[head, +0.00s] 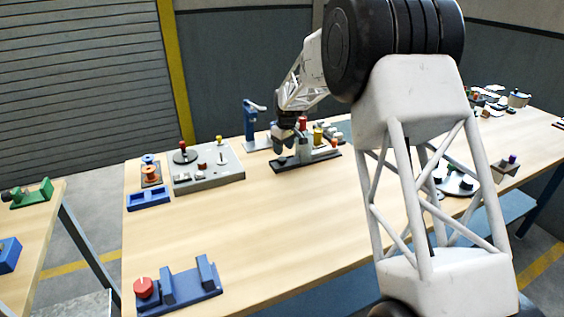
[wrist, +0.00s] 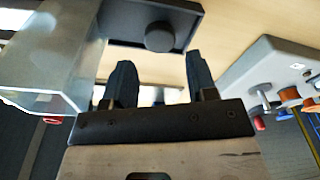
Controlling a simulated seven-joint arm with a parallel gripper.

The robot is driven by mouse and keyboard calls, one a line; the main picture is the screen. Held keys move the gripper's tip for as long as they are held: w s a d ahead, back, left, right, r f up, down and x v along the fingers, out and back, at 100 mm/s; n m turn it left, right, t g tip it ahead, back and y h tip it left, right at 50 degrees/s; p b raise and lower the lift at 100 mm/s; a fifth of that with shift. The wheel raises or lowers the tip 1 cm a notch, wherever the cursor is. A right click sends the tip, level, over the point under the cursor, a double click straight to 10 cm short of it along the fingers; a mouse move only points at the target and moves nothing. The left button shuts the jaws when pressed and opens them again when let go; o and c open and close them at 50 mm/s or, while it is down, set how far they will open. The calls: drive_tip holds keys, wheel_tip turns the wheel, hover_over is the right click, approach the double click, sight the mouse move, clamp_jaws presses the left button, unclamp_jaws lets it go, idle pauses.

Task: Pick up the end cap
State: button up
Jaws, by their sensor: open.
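My gripper (head: 284,141) is over the left end of a dark-based fixture (head: 290,163) near the far edge of the long table. In the wrist view my gripper (wrist: 158,66) is open, with its two dark fingers apart and nothing seen between them. A dark round piece (wrist: 160,37) lies on the dark base just beyond the fingertips, roughly centred between them. It may be the end cap, but I cannot tell for sure. A pale grey block of the fixture (wrist: 65,45) rises to the left of the fingers.
A grey panel (head: 208,170) with knobs stands left of the fixture, and a blue stand (head: 250,125) behind it. Red and yellow cylinders (head: 318,136) are close to my gripper's right. A blue cradle (head: 185,292) with a red knob is at front left. The table's middle is clear.

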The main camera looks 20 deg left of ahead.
sight(282, 159)
drive_tip(key=shift+f, duration=0.1)
drive_tip(key=shift+w+a+f, duration=0.1)
drive_tip(key=shift+a+f, duration=0.1)
drive_tip(key=shift+f, duration=1.05)
drive_tip(key=shift+w+a+f, duration=0.1)
drive_tip(key=shift+a+f, duration=0.05)
drive_tip(key=shift+f, duration=1.1)
drive_tip(key=c, duration=0.7)
drive_tip(key=shift+r, duration=0.15)
